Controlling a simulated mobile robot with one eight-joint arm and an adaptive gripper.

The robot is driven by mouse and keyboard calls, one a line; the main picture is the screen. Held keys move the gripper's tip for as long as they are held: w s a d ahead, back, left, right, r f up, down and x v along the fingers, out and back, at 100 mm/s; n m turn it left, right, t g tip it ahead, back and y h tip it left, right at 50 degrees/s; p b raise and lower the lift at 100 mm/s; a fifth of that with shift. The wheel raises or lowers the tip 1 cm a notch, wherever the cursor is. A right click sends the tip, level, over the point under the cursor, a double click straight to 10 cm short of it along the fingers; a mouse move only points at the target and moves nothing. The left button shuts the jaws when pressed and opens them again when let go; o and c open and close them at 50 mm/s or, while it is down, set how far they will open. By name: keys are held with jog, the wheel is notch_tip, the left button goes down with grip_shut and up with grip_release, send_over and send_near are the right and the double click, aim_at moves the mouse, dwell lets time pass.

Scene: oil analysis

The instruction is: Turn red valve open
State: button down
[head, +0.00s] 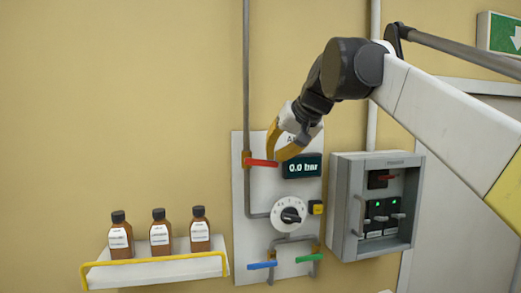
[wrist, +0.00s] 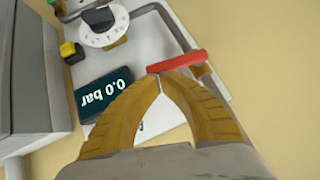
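The red valve handle (head: 261,162) lies roughly level at the upper left of the wall panel, on the vertical pipe. In the wrist view the red valve handle (wrist: 181,62) shows just beyond the fingertips. My gripper (head: 275,157) has yellow fingers and reaches down to the handle's right end. In the wrist view my gripper (wrist: 160,78) has its fingertips drawn together, next to the handle's end. I cannot tell whether they touch it. No part of the handle shows between the fingers.
The panel (head: 240,215) bears a display (head: 302,167) reading 0.0 bar, a dial (head: 290,215), a yellow button (head: 316,208), a blue handle (head: 262,265) and a green handle (head: 309,258). A grey switch box (head: 346,205) stands right. A shelf (head: 150,270) with brown bottles (head: 160,237) is left.

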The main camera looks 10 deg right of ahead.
aim_at(277, 166)
notch_tip(277, 166, down, 3)
jog(key=m+y+b, duration=0.2)
jog(key=y, duration=0.1)
jog(key=shift+d+b, duration=0.15)
jog(key=shift+b, duration=0.15)
jog(key=a+f+m+t+y+b, duration=0.3)
jog(key=a+f+m+y+b, duration=0.1)
jog(key=m+y+b, duration=0.1)
jog(key=shift+f+y+b, duration=0.4)
jog(key=shift+y+b, duration=0.5)
jog(key=shift+b, duration=0.4)
